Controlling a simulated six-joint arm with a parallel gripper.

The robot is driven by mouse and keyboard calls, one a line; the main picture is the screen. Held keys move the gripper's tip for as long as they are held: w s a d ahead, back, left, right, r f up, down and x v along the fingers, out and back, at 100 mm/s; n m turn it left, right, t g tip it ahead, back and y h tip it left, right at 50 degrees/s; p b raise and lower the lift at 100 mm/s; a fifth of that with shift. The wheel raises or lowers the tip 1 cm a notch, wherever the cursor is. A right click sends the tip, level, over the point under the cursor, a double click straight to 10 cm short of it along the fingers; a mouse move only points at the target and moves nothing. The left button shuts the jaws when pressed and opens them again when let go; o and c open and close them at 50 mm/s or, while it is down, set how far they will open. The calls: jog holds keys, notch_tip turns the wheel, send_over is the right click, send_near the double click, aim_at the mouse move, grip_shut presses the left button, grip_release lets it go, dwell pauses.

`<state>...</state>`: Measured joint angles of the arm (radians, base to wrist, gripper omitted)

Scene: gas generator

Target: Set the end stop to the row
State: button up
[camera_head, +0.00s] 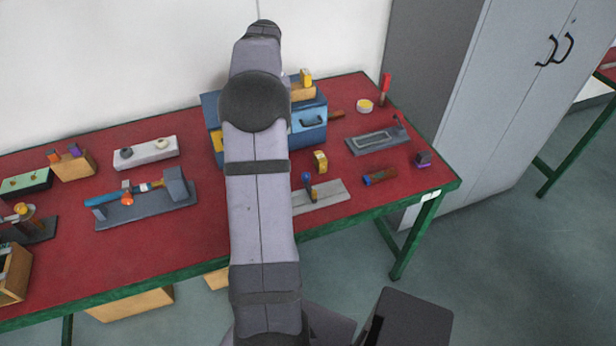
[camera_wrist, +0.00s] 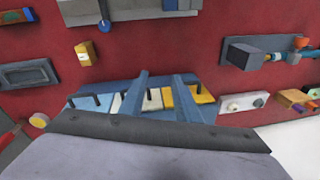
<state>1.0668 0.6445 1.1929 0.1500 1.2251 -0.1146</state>
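I cannot tell for certain which piece is the end stop. A small yellow block with a dark mark (camera_head: 320,162) stands in front of the blue box; it also shows in the wrist view (camera_wrist: 86,53). A blue box holds a row of blue, white and yellow sections with dark pegs (camera_wrist: 203,95). A grey fixture (camera_head: 118,215) carries a blue rod, an orange knob and a large grey block (camera_head: 175,184). My gripper (camera_wrist: 160,76) is open, its two fingers apart over the row with nothing seen between them. In the head view my arm hides it and part of the box.
A grey plate with a blue-headed pin (camera_head: 326,192), a grey tray (camera_head: 362,149) and a dark tube (camera_head: 379,176) lie right of my arm. A white block (camera_head: 147,151) and wooden block (camera_head: 73,167) stand left. Bare red table shows at front left. A grey cabinet (camera_head: 500,100) stands right.

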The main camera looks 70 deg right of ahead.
aim_at(313, 191)
jog(key=s+f+n+g+y, duration=0.25)
jog(key=s+f+g, duration=0.4)
jog(key=s, duration=0.75)
jog(key=shift+t+y, duration=0.35)
jog(key=shift+t, duration=0.4)
jog(key=shift+p+x, duration=1.4)
jog(key=shift+x, duration=2.8)
jog(key=shift+w, duration=0.1)
grip_shut()
